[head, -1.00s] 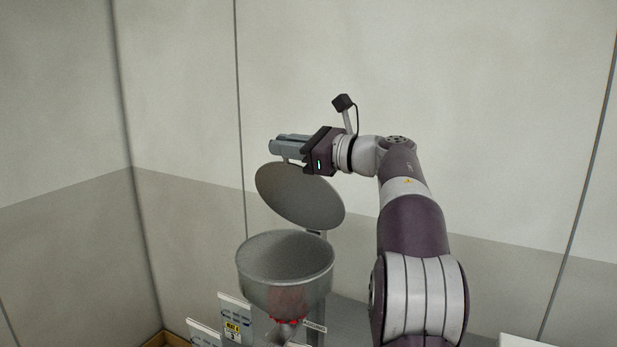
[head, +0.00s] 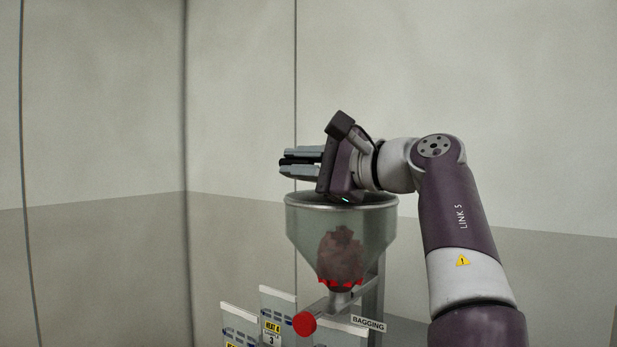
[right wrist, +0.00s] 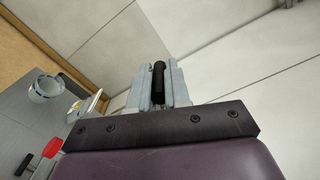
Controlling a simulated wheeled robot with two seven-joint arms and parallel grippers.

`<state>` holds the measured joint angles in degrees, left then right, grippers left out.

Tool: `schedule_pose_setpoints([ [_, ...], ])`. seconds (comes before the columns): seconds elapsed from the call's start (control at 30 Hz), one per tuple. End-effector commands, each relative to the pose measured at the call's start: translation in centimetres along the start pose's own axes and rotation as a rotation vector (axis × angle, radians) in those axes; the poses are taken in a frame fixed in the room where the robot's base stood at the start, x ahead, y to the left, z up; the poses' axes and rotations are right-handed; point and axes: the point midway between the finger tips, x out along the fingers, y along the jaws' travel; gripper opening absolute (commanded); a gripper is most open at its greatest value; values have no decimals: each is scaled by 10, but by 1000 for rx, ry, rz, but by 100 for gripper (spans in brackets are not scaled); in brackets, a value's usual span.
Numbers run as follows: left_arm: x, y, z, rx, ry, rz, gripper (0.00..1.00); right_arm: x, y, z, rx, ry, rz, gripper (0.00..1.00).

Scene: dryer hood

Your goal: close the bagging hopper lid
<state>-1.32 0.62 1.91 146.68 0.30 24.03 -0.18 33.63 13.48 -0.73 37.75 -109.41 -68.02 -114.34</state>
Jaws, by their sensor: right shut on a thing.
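The bagging hopper (head: 310,232) is a see-through grey funnel with dark red-brown contents, above a small "BAGGING" sign. Its grey lid (head: 375,199) shows only as a thin, nearly edge-on strip along the rim, partly behind my gripper. I cannot tell whether it rests fully on the rim. My right gripper (head: 302,163) is just above the left part of the hopper's top, with its fingers pointing left. It is shut on a black bar, seemingly the lid's handle (right wrist: 158,82), between the fingers in the right wrist view. My left gripper is out of view.
A red round knob (head: 305,324) sticks out below the hopper, near the sign (head: 368,324). Upright label cards (head: 277,312) stand at the lower left. A white cup-like container (right wrist: 46,87) stands on a grey surface in the wrist view. The space left of the hopper is clear.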

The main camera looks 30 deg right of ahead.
Motion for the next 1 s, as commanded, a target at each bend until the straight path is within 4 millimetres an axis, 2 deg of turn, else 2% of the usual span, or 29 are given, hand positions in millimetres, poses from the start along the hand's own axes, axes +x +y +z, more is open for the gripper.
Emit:
schedule_pose_setpoints([
  [0.03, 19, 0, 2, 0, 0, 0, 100, 0, 18, -6, -26, 1, 0, 0],
  [0.13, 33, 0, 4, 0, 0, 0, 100, 0, 29, -8, -85, 0, 0, 0],
  [0.3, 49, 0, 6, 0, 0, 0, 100, 0, 43, -12, -77, 0, 1, 0],
  [0.53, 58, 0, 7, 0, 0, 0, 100, 0, 50, -14, -76, 0, 1, 0],
  [0.97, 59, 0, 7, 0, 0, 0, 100, 1, 53, -16, -71, 0, 9, 0],
  [1.0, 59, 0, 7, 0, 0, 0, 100, 1, 53, -16, -71, 0, 10, 23],
])
